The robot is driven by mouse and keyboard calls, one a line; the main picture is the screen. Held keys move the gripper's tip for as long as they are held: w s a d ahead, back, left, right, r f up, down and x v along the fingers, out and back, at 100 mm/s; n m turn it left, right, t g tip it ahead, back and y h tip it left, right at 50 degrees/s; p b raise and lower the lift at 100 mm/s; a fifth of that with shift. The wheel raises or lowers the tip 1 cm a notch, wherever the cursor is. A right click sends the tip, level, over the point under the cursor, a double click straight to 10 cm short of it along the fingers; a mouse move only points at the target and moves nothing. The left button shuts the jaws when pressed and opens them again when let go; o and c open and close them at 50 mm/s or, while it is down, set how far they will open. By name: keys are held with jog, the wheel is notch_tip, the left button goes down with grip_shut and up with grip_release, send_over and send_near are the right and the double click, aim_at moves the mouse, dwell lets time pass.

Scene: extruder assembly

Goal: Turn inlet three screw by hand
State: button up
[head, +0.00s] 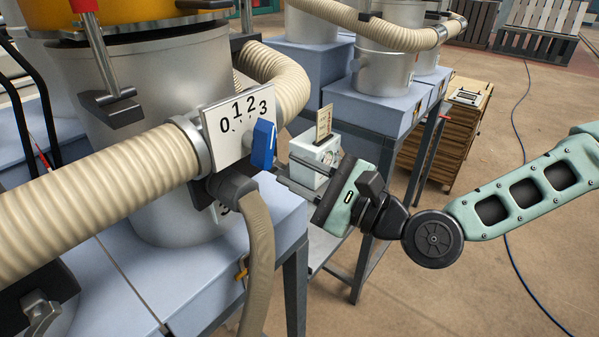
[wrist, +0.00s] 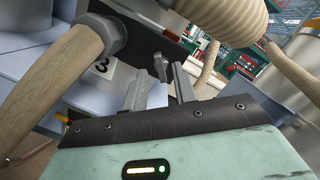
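A white dial plate (head: 238,125) marked 0 to 3 stands on the ribbed hose in the head view, with a blue handle (head: 263,144) at its right side. Below it, a label with a 3 (head: 224,207) is partly hidden by a hanging hose; the 3 label also shows in the wrist view (wrist: 101,66). My gripper (head: 284,186) points left, just below and right of the blue handle. In the wrist view its two grey fingers (wrist: 158,88) are apart. A small grey piece (wrist: 160,67) shows beyond the gap; I cannot tell whether it is the screw.
The tan hanging hose (head: 258,250) runs down left of my gripper. A thick ribbed hose (head: 100,185) crosses the large metal drum (head: 150,80). Open floor (head: 450,290) lies to the right.

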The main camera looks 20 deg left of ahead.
jog(key=shift+x, duration=1)
jog(key=shift+f, duration=0.1)
grip_shut()
jog(key=n+b, duration=0.1)
jog(key=n, duration=0.2)
jog(key=shift+w+g, duration=0.1)
jog(key=shift+g, duration=0.2)
jog(key=shift+c, duration=0.9)
grip_release()
jog(key=shift+n, duration=0.5)
jog(key=shift+o, duration=1.2)
